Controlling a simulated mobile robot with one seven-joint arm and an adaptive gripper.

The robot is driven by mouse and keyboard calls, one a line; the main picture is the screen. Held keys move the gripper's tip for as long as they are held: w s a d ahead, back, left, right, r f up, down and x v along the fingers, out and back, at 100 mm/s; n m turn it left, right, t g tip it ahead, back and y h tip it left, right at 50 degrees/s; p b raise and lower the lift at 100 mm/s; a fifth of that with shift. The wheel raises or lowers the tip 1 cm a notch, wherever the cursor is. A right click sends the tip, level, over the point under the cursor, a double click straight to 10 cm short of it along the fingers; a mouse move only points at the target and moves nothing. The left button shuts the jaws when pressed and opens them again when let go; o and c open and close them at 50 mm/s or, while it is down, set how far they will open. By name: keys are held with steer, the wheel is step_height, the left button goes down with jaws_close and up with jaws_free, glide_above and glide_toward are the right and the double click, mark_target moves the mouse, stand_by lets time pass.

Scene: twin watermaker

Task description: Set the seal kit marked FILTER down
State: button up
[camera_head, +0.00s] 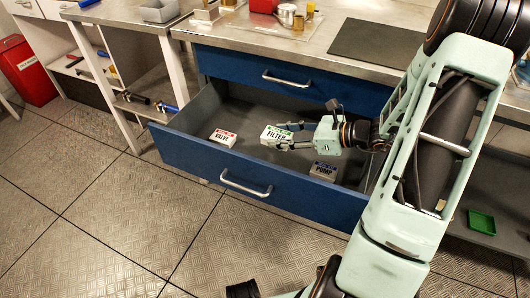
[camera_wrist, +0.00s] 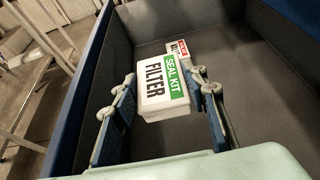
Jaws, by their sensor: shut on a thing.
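The seal kit marked FILTER (camera_head: 276,134) is a small white box with a green label band. My gripper (camera_head: 290,140) is shut on it and holds it over the open blue drawer (camera_head: 200,160). In the wrist view the FILTER kit (camera_wrist: 164,88) sits between the two fingers of my gripper (camera_wrist: 165,105), its printed face toward the camera. I cannot tell from these views whether its underside touches the drawer floor.
In the drawer, a red-labelled VALVE kit (camera_head: 223,137) lies left of the FILTER kit, and a PUMP kit (camera_head: 324,171) lies to the right, below my gripper. Grey drawer floor (camera_head: 245,112) is bare behind them. A worktop (camera_head: 310,42) overhangs the drawer's back.

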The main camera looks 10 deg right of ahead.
mark_target(265, 141)
steer(key=w+a+f+b, duration=0.1)
steer(key=f, duration=0.2)
steer(key=w+a+f+b, duration=0.1)
steer(key=w+a+f, duration=0.1)
steer(key=f, duration=0.1)
steer(key=w+a+f+b, duration=0.1)
steer(key=f, duration=0.2)
steer(key=shift+w+a+f+b, duration=0.25)
steer(key=shift+w+b, duration=0.05)
steer(key=shift+w, duration=0.1)
steer(key=shift+f, duration=0.15)
steer(key=shift+f+b, duration=0.4)
steer(key=shift+f, duration=0.1)
steer(key=o, duration=1.2)
